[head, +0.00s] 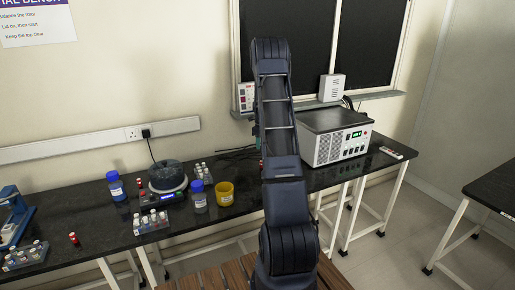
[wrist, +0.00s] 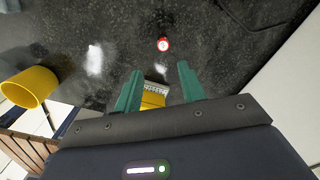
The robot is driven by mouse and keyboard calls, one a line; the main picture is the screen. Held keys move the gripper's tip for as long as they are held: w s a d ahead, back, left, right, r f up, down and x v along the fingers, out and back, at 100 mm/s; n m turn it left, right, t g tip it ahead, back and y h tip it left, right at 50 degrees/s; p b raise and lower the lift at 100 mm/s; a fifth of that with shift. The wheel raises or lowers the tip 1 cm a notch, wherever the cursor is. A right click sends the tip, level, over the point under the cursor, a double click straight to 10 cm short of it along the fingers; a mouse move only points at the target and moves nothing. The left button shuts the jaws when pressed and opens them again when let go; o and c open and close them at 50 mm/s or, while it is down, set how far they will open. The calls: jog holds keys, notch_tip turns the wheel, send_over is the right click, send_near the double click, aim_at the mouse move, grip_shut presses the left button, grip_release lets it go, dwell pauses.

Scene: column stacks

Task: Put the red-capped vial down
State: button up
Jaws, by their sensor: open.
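A red-capped vial (wrist: 163,44) stands on the dark bench in the wrist view, seen from above, beyond my fingertips and apart from them. My gripper (wrist: 158,80) is open, its two green fingers spread. A small red spot at the left edge of my arm in the head view (head: 261,165) may be this vial; my arm hides most of that area. Another red-capped vial (head: 73,239) stands at the left of the bench. Between my fingers, farther down, a yellow piece with a ribbed grey edge (wrist: 153,97) shows; I cannot tell what it is.
A yellow cup (head: 224,191) stands left of my arm and shows in the wrist view (wrist: 28,87). Blue-capped bottles (head: 198,196), vial racks (head: 151,222) and a round-topped device (head: 167,178) stand farther left. A grey box-shaped machine (head: 337,137) stands to the right.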

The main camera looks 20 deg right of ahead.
jog(key=s+a+r+n+t, duration=0.1)
jog(key=s+a+r+n, duration=0.7)
jog(key=r, duration=0.4)
jog(key=s+a+r+n+t, duration=0.1)
jog(key=s+a+r+n, duration=0.4)
jog(key=s+a+r, duration=0.45)
jog(key=s+a+r+n+t, duration=0.1)
jog(key=s+a+n, duration=0.2)
jog(key=s, duration=0.7)
jog(key=s+a+r+n, duration=0.2)
jog(key=s+a+n, duration=0.1)
jog(key=s+n, duration=0.5)
jog(key=s+a+r+n+t, duration=0.1)
jog(key=s+a+n, duration=0.2)
jog(key=s, duration=0.9)
jog(key=n, duration=0.2)
jog(key=shift+s+r+n+t, duration=0.15)
jog(key=shift+r+n+t, duration=0.05)
jog(key=shift+n+t, duration=0.1)
jog(key=shift+o, duration=0.6)
